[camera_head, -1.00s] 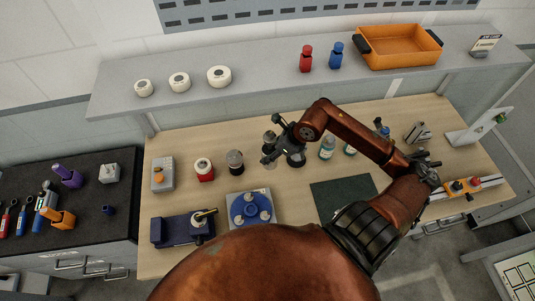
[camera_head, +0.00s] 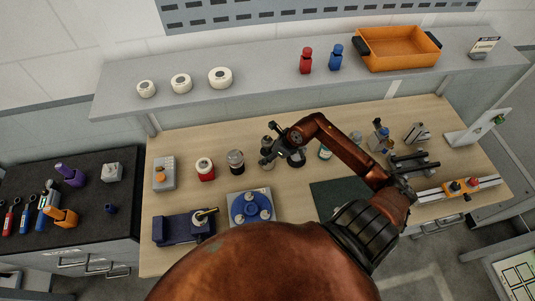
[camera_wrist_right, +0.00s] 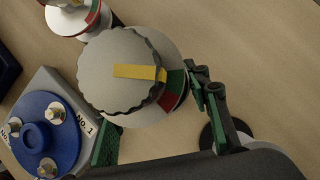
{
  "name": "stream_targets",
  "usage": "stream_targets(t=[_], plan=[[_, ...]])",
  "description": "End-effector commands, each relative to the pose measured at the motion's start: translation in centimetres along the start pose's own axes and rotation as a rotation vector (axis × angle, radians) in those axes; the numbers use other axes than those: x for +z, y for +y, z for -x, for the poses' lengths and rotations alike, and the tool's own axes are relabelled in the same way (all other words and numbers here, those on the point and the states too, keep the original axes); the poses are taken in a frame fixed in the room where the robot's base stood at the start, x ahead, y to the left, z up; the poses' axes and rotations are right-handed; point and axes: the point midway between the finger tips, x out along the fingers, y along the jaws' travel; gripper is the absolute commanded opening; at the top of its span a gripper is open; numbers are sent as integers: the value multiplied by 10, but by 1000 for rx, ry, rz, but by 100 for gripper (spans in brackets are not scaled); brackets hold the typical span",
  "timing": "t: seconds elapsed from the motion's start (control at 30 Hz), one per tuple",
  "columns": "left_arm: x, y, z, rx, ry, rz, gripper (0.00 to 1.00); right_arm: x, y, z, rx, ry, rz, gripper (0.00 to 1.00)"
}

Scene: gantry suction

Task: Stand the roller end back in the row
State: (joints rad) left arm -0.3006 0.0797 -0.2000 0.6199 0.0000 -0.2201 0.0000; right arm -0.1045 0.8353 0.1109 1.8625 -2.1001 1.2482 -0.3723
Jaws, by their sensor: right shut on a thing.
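The roller end shows a grey scalloped knob with a yellow stripe above a white, red and green band. It looks upright, seen from above; its foot is hidden, so I cannot tell whether it touches the bench. My left gripper is out of view.
A blue turntable on a grey plate (camera_head: 251,206) lies in front. A dark green mat (camera_head: 335,197) is to the right. A dark round base (camera_head: 296,158) stands close beside the gripper.

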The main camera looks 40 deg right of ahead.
Motion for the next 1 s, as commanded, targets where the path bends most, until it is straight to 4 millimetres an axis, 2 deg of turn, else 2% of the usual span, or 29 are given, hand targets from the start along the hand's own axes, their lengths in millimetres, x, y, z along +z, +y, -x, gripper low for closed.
stream_targets(t=[0.17, 0.2, 0.4, 0.77, 0.87, 1.0], plan=[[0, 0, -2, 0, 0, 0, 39, 1, 0, 0, -1, -4, 1, 0], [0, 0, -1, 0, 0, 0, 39, 0, 0, -1, 0, 0, 0, 46], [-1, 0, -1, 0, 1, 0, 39, 0, 0, 0, 0, 0, 1, 60], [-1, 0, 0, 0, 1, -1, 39, 1, 0, 3, -1, -1, 1, 61], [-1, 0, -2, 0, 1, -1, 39, 0, -1, 14, -3, 0, 3, 61], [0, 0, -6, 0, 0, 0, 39, -1, -1, 40, -3, 2, 5, 61]])
